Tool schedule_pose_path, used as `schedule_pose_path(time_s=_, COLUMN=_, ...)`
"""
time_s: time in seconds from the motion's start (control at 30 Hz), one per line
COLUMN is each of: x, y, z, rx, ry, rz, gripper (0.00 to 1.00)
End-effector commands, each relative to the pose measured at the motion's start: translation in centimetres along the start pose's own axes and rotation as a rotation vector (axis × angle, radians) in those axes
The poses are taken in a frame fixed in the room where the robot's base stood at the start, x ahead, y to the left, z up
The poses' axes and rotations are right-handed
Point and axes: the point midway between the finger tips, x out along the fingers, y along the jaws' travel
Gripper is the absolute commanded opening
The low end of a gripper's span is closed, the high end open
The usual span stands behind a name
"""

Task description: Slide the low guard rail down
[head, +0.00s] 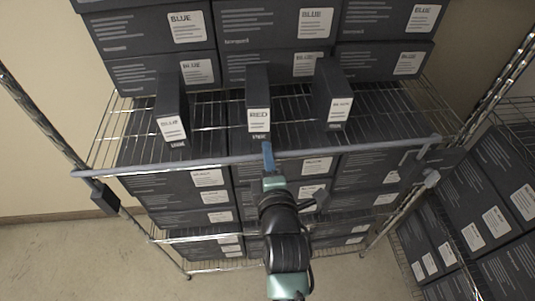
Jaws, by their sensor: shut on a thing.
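The guard rail (200,160) is a long grey-lavender bar. It runs across the front of the wire shelf, a little higher in the picture at its right end. The fingers hide a small piece of the rail, and the exact grip is hard to see.
A narrow box marked RED (258,105) stands on the wire shelf (215,115) just behind my gripper. Narrow boxes stand left (171,110) and right (331,95) of it. Chrome posts flank the shelf, with a dark block (105,199) on the left one. More boxes fill the shelf below.

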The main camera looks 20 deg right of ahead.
Motion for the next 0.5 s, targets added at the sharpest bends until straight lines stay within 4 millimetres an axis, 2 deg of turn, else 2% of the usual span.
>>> schedule_pose_path(time_s=0.27, x=0.1, y=-0.4, z=0.0, rx=0.0, ry=0.0, rz=0.0, gripper=0.0)
schedule_pose_path(time_s=0.5, x=0.6, y=-3.2, z=0.0, rx=-0.001, ry=-0.001, rz=-0.004, gripper=0.0)
